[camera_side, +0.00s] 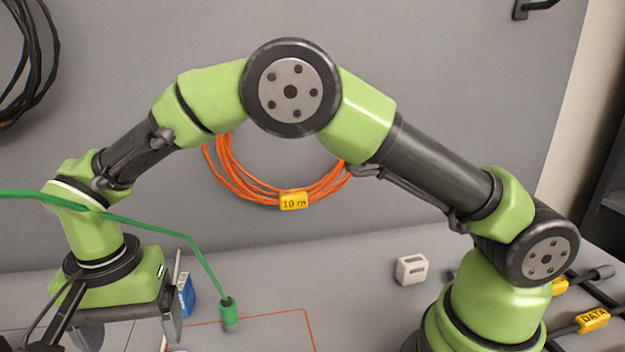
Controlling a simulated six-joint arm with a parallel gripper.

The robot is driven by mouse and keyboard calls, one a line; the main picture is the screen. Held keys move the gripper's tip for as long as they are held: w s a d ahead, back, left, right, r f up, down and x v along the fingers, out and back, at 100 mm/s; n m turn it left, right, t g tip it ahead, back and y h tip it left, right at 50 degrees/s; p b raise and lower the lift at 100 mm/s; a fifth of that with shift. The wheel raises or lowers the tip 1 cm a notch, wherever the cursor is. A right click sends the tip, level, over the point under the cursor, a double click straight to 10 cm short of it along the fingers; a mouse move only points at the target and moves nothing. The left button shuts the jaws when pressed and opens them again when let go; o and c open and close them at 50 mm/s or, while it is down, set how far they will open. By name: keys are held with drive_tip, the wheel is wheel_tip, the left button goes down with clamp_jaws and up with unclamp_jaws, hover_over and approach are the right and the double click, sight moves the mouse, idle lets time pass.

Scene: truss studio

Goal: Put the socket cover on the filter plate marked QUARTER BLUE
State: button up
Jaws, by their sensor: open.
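My gripper (130,335) is at the lower left, pointing down, with its jaws apart. The lower part of the jaws runs close to the bottom edge of the picture, and I see nothing clearly held between them. A small off-white block with dark slots (411,269) stands on the table right of centre, far to the right of my gripper. I cannot tell whether it is the socket cover. No filter plate with the words QUARTER BLUE can be made out. The table below my gripper is mostly cut off.
A blue printed box (187,296) stands just right of my gripper. A green cable (150,225) crosses before my arm to a green plug (229,314). An orange coil (245,190) hangs on the wall. Dark cables with yellow tags (592,320) lie at right.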

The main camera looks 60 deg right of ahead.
drive_tip(key=s+d+r+n+t+y, duration=0.2)
drive_tip(key=s+d+r+t, duration=0.15)
drive_tip(key=d+r, duration=0.95)
drive_tip(key=s+d+r+n+t, duration=0.1)
drive_tip(key=s+d+r+t, duration=0.1)
drive_tip(key=s, duration=0.5)
drive_tip(key=s+d+r+n+t, duration=0.1)
drive_tip(key=s+d+r+n, duration=0.1)
drive_tip(key=s+d, duration=0.3)
drive_tip(key=s, duration=0.3)
drive_tip(key=shift+s+d+r+t, duration=0.2)
drive_tip(key=shift+s+r+t, duration=0.05)
drive_tip(key=shift+t, duration=0.1)
